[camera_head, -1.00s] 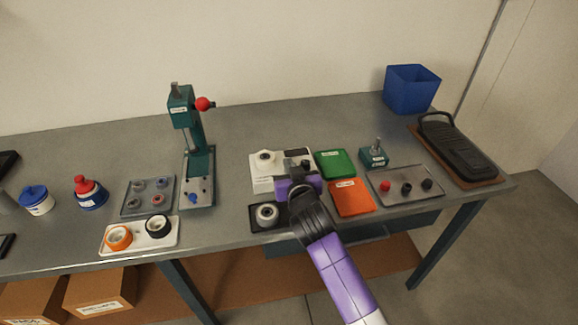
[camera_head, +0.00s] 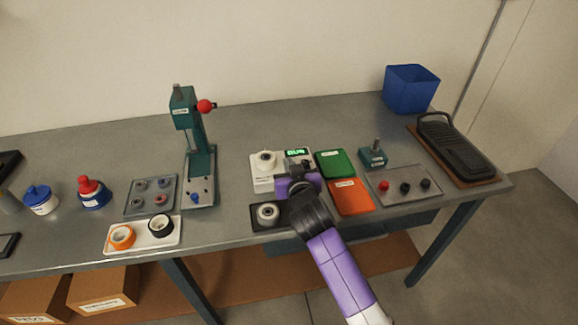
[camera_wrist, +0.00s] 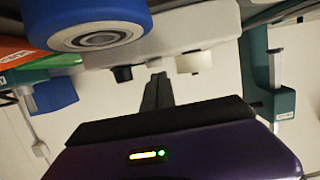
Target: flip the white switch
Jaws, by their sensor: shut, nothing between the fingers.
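In the wrist view the shut dark fingers of my gripper (camera_wrist: 158,78) point at the device's pale face (camera_wrist: 165,38). A black knob (camera_wrist: 122,74) and a pale cylinder (camera_wrist: 193,62) flank the tips. I cannot clearly make out the white switch or tell whether the fingers touch it.
Green (camera_head: 336,164) and orange (camera_head: 351,197) pads lie close to the right of my gripper. A green press (camera_head: 193,130) stands further left. A knob tray (camera_head: 405,192) lies right. The bench's back middle is clear.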

